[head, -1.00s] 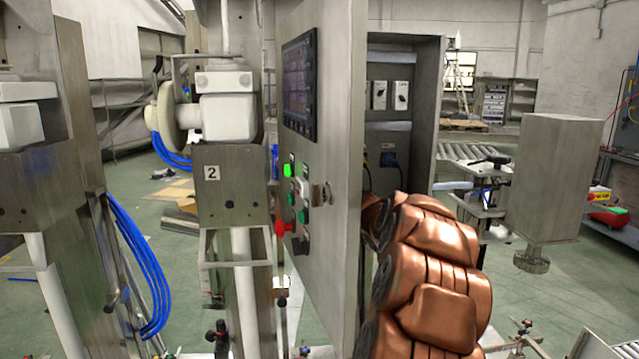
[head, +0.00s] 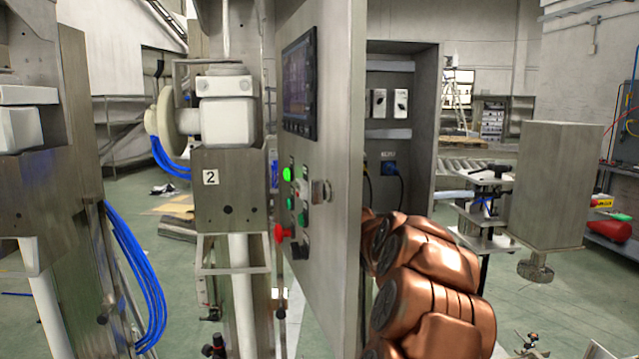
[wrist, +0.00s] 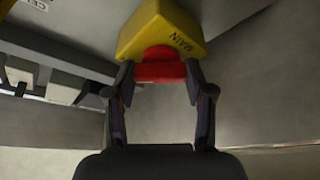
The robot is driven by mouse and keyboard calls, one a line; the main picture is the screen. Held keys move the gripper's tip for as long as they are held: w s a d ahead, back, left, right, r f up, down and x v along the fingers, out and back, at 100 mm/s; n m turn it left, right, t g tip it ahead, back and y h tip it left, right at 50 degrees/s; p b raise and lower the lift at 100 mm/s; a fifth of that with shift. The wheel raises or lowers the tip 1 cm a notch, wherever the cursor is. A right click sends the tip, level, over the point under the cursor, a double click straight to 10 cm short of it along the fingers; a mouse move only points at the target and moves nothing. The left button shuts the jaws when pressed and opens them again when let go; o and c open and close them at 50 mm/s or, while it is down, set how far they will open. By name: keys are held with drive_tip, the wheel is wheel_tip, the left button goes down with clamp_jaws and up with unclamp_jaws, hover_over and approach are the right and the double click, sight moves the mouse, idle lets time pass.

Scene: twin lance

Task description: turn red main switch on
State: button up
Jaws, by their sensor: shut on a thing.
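The red main switch (wrist: 160,68) shows in the wrist view, a red handle on a yellow plate (wrist: 160,30) marked MAIN. The plate is on a grey metal surface. My gripper (wrist: 160,84) has one finger on each side of the red handle and is shut on it. The handle looks crosswise between the fingertips. In the head view the switch and my gripper are hidden behind the open cabinet door (head: 340,120); only my copper-coloured arm shows there.
The open door carries a screen (head: 300,85), a lit green button (head: 287,174) and a red button (head: 281,234). Inside the cabinet (head: 412,140) are two small switches and a blue socket. A metal box (head: 560,180) stands to the right of my arm.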

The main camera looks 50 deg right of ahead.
drive_tip(key=o, duration=1.2)
drive_tip(key=shift+c, duration=0.2)
drive_tip(key=v, duration=1.2)
